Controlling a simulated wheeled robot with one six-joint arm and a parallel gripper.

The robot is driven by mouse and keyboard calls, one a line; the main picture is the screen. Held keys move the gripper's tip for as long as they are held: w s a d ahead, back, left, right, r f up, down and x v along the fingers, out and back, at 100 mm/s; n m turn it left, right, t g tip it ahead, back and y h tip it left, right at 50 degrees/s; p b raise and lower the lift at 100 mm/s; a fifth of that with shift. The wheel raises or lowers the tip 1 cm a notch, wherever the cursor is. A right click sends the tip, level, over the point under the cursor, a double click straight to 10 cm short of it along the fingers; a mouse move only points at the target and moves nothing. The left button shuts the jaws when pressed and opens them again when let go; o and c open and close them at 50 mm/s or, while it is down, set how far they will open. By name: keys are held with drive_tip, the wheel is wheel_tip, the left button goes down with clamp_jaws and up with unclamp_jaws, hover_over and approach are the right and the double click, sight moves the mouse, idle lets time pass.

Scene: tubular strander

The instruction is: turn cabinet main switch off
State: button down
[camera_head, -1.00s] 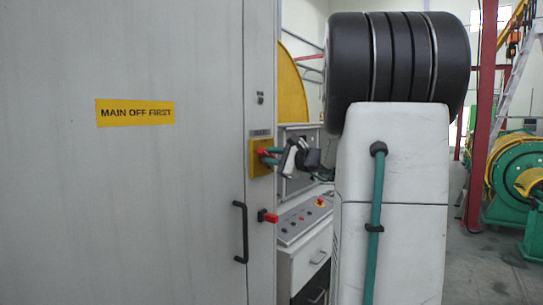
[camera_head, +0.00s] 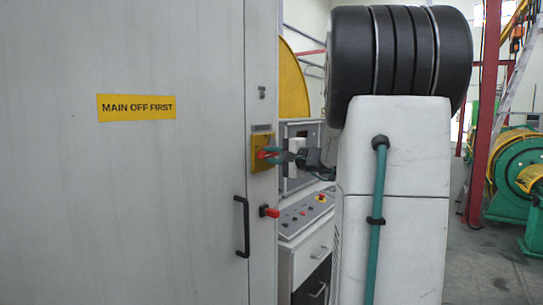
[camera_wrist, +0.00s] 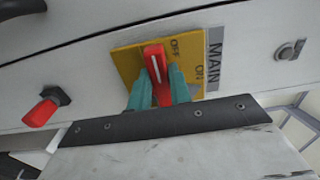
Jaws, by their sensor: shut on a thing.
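The main switch is a red handle (camera_wrist: 160,75) with a white line on a yellow plate (camera_wrist: 128,60) marked OFF and ON. In the wrist view, the handle's end lies nearer OFF than ON. A MAIN label (camera_wrist: 214,58) sits beside the plate. My gripper (camera_wrist: 159,88) is shut on the red handle, one teal finger on each side. In the head view, the yellow plate (camera_head: 262,145) is on the cabinet's right edge, and my gripper (camera_head: 268,154) reaches it from the right. The fingers partly hide the handle there.
The cabinet door (camera_head: 130,200) has a yellow MAIN OFF FIRST sign (camera_head: 137,107) and a black door handle (camera_head: 243,226). A red lever (camera_head: 268,211) sticks out below the switch. A control panel (camera_head: 306,212) stands close behind, below my wrist.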

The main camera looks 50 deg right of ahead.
drive_tip(key=shift+f, duration=0.1)
drive_tip(key=c, duration=1.3)
unclamp_jaws()
drive_tip(key=shift+s, duration=0.1)
drive_tip(key=s, duration=0.7)
drive_tip(key=shift+s+d, duration=0.35)
